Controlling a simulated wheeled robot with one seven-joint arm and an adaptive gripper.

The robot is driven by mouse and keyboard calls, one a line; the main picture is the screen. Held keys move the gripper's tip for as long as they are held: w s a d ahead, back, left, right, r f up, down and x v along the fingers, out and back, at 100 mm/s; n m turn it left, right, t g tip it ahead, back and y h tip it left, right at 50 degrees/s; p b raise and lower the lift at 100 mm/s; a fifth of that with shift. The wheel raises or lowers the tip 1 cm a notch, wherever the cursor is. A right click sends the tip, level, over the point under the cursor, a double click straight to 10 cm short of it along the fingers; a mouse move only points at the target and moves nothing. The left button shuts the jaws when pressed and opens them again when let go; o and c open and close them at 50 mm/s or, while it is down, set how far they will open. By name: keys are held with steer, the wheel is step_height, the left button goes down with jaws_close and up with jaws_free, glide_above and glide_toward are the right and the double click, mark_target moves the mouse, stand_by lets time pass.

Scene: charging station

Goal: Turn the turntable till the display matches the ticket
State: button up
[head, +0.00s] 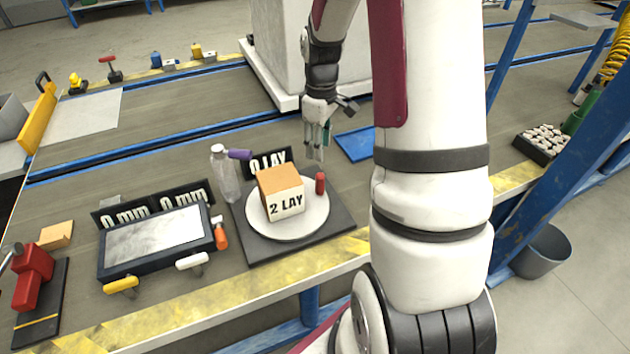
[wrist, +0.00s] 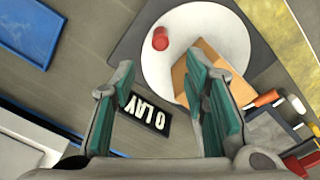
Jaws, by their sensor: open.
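The turntable is a white round disc (head: 313,217) on a dark square base (head: 262,251). An orange-topped box (head: 280,181) stands on it, with a label reading "2 LAY" on its front. A red upright peg (head: 320,183) stands near the disc's right rim. A black display (head: 270,162) behind the disc reads "0 LAY". No separate ticket can be made out. My gripper (head: 316,142) is open and empty, above and behind the disc. In the wrist view, the peg (wrist: 161,39) lies beyond my fingertips (wrist: 160,76), and the display (wrist: 145,111) shows between the fingers.
A clear bottle (head: 226,175) with a purple part stands left of the turntable. A blue tray (head: 356,145) is right of my gripper. Bench space right of the base is clear.

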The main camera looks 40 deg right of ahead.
mark_target(320, 174)
step_height(320, 174, down, 12)
steer(key=b, duration=0.3)
steer(key=shift+f, duration=0.2)
jaws_close()
